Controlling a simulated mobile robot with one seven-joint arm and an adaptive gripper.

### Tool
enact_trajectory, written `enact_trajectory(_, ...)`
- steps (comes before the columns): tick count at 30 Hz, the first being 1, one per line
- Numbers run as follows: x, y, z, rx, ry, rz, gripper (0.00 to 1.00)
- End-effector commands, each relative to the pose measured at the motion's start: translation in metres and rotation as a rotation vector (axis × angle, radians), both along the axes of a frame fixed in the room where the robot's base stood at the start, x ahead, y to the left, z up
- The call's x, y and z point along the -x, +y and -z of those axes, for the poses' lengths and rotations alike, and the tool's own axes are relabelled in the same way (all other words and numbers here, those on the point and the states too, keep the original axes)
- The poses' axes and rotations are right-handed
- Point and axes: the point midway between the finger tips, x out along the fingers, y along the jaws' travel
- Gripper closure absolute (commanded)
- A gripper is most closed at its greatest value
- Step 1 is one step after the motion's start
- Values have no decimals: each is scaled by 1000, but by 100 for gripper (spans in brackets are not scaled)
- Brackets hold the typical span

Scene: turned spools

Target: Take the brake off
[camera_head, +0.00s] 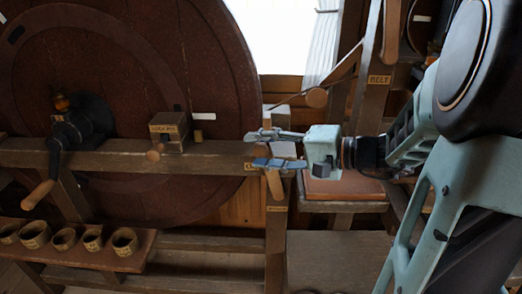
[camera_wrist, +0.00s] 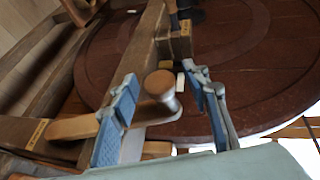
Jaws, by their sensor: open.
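My gripper (camera_head: 264,149) is open at the right end of the wooden beam, beside the big wheel's rim. In the wrist view its blue-padded fingers (camera_wrist: 163,82) stand on either side of a round wooden knob (camera_wrist: 159,84) with a metal collar, apart from it. A pale wooden handle (camera_wrist: 75,128) passes behind the left finger. In the head view a wooden handle (camera_head: 274,184) hangs just below the fingers, by small labels too small to read. No part is legibly marked as the brake. The large brown wheel (camera_head: 215,75) fills the left side.
A crank (camera_head: 40,194) and a small labelled box with a knob (camera_head: 168,127) sit on the beam (camera_head: 110,158) at left. Several small cups stand on a low shelf (camera_head: 140,259). A post labelled BELT (camera_head: 378,79) rises at right, near a brown-topped stand (camera_head: 345,188).

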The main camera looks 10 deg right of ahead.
Motion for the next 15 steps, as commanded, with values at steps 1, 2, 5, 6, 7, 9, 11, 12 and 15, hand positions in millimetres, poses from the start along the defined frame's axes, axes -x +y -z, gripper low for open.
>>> enact_trajectory(1,-1,1,0,0,0,0,57)
enact_trajectory(2,-1,1,0,0,0,0,57)
enact_trajectory(5,-1,1,0,0,0,1,57)
enact_trajectory(6,-1,1,0,0,0,1,57)
enact_trajectory(7,-1,1,0,0,0,1,57)
enact_trajectory(9,-1,1,0,0,0,1,61)
enact_trajectory(11,-1,1,0,0,0,1,67)
enact_trajectory(12,-1,1,0,0,0,1,72)
enact_trajectory(15,-1,1,0,0,0,1,83)
